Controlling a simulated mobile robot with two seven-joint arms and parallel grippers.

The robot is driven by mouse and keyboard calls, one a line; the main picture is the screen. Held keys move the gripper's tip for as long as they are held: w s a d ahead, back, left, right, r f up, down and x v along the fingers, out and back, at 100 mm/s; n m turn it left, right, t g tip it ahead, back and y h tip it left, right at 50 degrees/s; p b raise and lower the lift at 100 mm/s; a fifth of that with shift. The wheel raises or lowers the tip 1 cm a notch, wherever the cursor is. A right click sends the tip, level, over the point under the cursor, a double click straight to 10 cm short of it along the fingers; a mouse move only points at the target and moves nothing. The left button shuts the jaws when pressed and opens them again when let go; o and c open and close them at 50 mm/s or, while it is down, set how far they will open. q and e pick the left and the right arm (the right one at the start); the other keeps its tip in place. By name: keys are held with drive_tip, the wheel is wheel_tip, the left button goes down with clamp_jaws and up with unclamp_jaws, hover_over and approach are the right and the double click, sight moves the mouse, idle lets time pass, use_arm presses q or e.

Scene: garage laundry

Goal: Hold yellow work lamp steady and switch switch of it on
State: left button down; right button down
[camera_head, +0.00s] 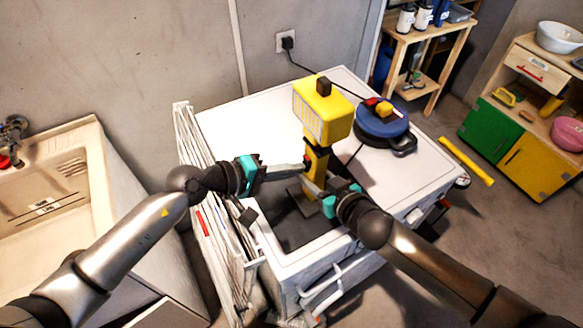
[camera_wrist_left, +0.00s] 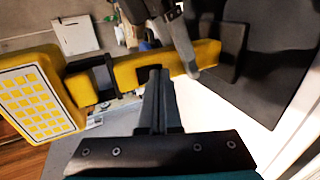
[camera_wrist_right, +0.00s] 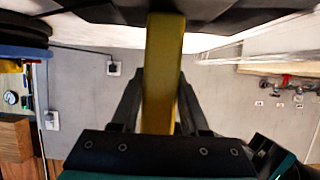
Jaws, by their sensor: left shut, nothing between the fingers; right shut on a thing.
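The yellow work lamp (camera_head: 322,108) stands upright on the white cabinet top, its lit-panel head facing left. Its yellow post shows in the left wrist view (camera_wrist_left: 125,75) and between the fingers in the right wrist view (camera_wrist_right: 162,75). My right gripper (camera_head: 318,188) is shut on the lower part of the post, from the right. My left gripper (camera_head: 302,168) is shut and empty, its fingertips at the left side of the post; in the left wrist view the tips (camera_wrist_left: 155,78) overlap the post. Whether they touch it I cannot tell.
A blue round cable reel (camera_head: 382,122) stands on the cabinet (camera_head: 240,120) right of the lamp. A folded drying rack (camera_head: 195,150) leans at the cabinet's left side. A sink (camera_head: 50,185) is at far left. A socket with a plug (camera_head: 286,42) is on the wall.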

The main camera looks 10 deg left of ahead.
use_arm(q)
drive_tip(key=shift+w+f, duration=0.1)
drive_tip(key=shift+f, duration=0.05)
idle(0.5)
drive_tip(key=shift+d+r, duration=0.1)
drive_tip(key=shift+r, duration=0.85)
drive_tip(key=v, duration=1.4)
drive_tip(key=shift+f, duration=0.2)
